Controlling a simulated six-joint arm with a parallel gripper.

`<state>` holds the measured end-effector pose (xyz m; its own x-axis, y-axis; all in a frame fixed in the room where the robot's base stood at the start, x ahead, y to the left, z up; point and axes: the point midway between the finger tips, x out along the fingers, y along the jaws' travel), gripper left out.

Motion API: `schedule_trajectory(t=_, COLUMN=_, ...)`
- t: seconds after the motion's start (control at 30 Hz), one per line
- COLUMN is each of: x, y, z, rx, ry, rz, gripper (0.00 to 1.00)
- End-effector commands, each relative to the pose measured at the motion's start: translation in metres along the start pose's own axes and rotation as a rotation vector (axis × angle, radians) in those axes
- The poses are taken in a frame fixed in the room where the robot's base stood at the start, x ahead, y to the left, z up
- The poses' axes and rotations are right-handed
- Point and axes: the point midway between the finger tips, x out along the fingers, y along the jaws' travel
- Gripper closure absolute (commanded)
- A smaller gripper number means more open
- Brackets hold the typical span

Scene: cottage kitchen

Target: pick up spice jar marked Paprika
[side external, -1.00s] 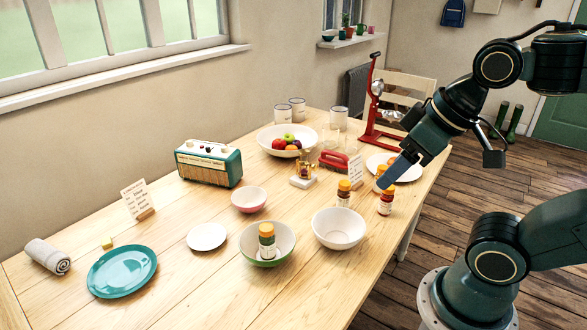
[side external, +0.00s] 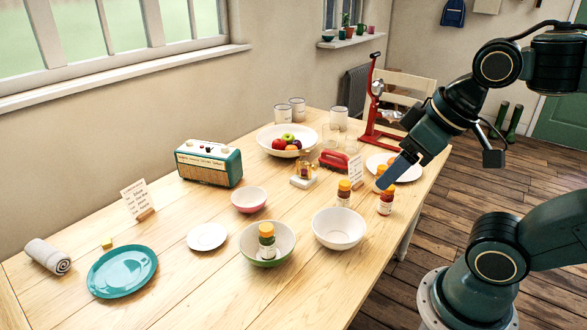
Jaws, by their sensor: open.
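Several spice jars with orange lids and pale labels are on the table; the labels are too small to read, so I cannot tell which is Paprika. One jar (side external: 344,194) stands left of my gripper. Another jar (side external: 386,202) stands nearest the table's right edge. A third jar (side external: 380,184) is partly hidden behind my gripper's blue finger. One more jar (side external: 267,241) stands inside a green-rimmed bowl (side external: 251,254). My gripper (side external: 392,176) is open and empty, pointing down over the right-hand jars; one finger hides the other.
A white bowl (side external: 338,231) stands in front of the jars. The front left holds a teal plate (side external: 122,271).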

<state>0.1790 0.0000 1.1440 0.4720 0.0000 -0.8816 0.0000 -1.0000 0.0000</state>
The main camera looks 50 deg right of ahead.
Motion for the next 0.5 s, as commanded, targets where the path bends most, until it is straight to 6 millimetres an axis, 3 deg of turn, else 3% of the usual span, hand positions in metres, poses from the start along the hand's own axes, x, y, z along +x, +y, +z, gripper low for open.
schedule_trajectory(t=0.27, x=0.000, y=0.001, z=-0.001, rx=0.005, ry=-0.002, rz=0.001, gripper=0.37)
schedule_trajectory(t=0.5, x=0.005, y=0.010, z=-0.013, rx=0.079, ry=-0.029, rz=0.024, gripper=0.37)
